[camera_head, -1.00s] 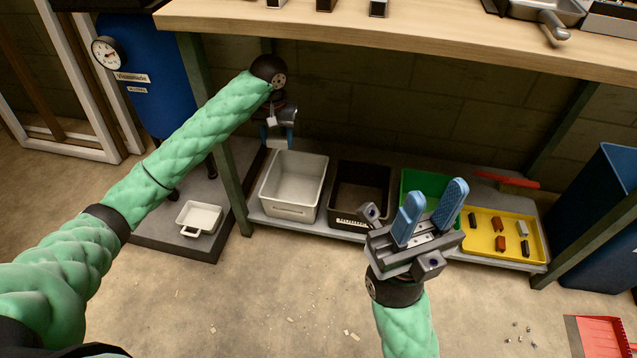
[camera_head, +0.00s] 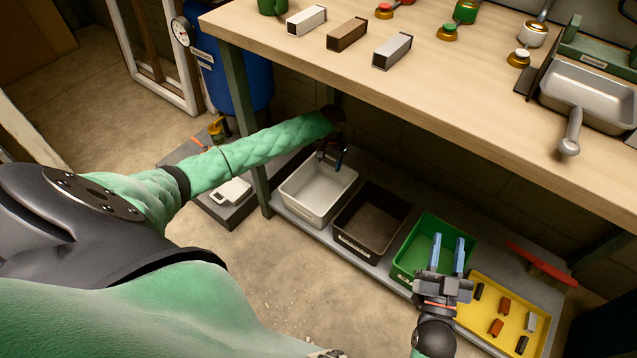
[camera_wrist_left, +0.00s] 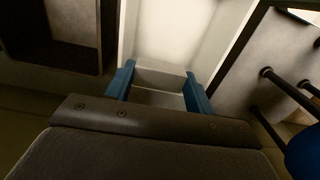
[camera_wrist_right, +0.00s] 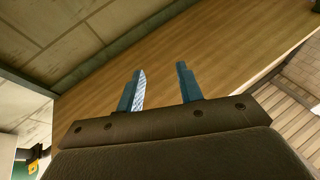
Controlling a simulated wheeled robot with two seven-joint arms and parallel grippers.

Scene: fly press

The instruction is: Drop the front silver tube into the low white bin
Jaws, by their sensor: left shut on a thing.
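My left gripper (camera_head: 334,158) hangs over the back of the low white bin (camera_head: 296,204) under the bench. In the left wrist view its blue fingers (camera_wrist_left: 158,88) are shut on a pale silver-grey tube (camera_wrist_left: 160,74), with the white bin's inside (camera_wrist_left: 172,28) beyond it. The head view hardly shows this tube behind the hand. Another silver tube (camera_head: 391,52) lies on the bench top beside a brown tube (camera_head: 346,34) and a white tube (camera_head: 306,20). My right gripper (camera_head: 448,248) is open and empty, in front of the green bin in the head view.
The dark bin (camera_head: 352,246), green bin (camera_head: 405,268) and yellow tray (camera_head: 510,316) with several small blocks stand right of the white bin. The bench top (camera_head: 450,90) overhangs this shelf.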

